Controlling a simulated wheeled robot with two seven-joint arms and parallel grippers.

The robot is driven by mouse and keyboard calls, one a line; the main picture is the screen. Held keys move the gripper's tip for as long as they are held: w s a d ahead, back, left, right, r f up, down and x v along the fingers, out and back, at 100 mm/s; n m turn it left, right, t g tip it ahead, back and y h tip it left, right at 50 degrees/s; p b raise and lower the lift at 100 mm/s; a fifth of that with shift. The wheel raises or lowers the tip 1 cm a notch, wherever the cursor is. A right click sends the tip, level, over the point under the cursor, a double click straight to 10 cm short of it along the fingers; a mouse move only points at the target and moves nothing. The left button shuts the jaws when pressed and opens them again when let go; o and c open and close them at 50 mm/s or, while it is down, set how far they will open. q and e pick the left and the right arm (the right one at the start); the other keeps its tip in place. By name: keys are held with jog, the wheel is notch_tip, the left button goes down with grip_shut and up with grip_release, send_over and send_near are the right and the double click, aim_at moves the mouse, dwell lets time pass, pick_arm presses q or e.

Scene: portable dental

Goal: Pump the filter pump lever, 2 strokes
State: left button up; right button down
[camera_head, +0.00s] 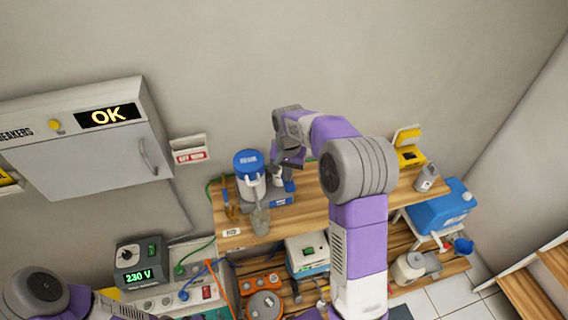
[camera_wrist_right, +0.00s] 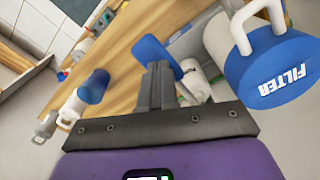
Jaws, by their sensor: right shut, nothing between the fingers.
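The filter (camera_head: 249,164) is a white canister with a blue cap on the wooden bench, and its labelled cap with a pale handle shows at the right in the right wrist view (camera_wrist_right: 270,75). My right gripper (camera_head: 287,160) is just right of the canister, above the bench. In the wrist view its two fingers (camera_wrist_right: 156,85) are together and empty. A blue piece (camera_wrist_right: 153,52) shows just behind the fingertips, beside a white cylinder (camera_wrist_right: 190,78); I cannot tell whether it is the pump lever or whether the fingers touch it. My left gripper is out of view.
A grey cup (camera_head: 260,220) stands in front of the canister, near the bench edge. A grey jug (camera_head: 427,177) and a yellow box (camera_head: 410,153) stand at the bench's right end. The breaker cabinet (camera_head: 85,150) hangs at the left.

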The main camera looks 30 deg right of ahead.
jog(key=shift+f, duration=0.5)
jog(key=shift+r, duration=0.15)
jog(key=shift+r+p, duration=3.1)
jog(key=shift+r, duration=0.65)
notch_tip(320, 180, up, 5)
jog(key=p, duration=0.4)
